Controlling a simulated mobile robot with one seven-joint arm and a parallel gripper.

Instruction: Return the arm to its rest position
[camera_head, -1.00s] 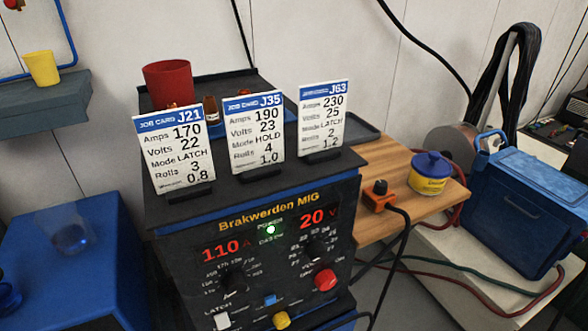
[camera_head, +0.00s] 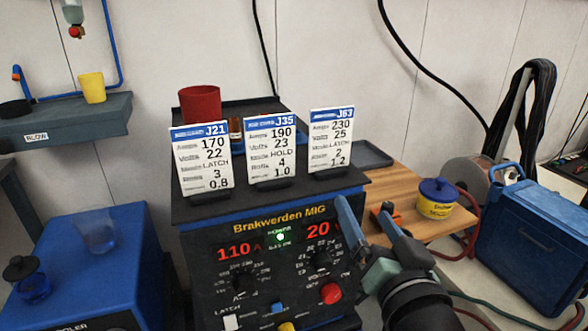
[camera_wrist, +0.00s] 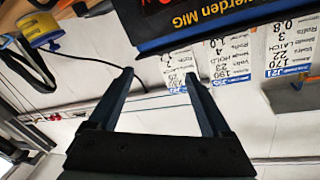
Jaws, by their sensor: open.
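My gripper (camera_head: 372,222) shows at the lower right of the head view, in front of the right part of the Brakwerden MIG welder (camera_head: 262,226). Its two blue fingers point up and are spread apart with nothing between them. In the wrist view my gripper (camera_wrist: 160,82) is also open and empty. That view is upside down, with the welder (camera_wrist: 165,22) at the top and the job cards (camera_wrist: 285,45) hanging inverted. Part of the welder's right side is hidden behind my gripper.
Job cards J21 (camera_head: 203,160), J35 (camera_head: 271,152) and J63 (camera_head: 331,140) stand on the welder, with a red cup (camera_head: 200,104) behind. A wooden surface (camera_head: 425,222) carries a blue-lidded yellow tub (camera_head: 436,198). A blue toolbox (camera_head: 535,240) is at right, a blue unit (camera_head: 75,260) at left.

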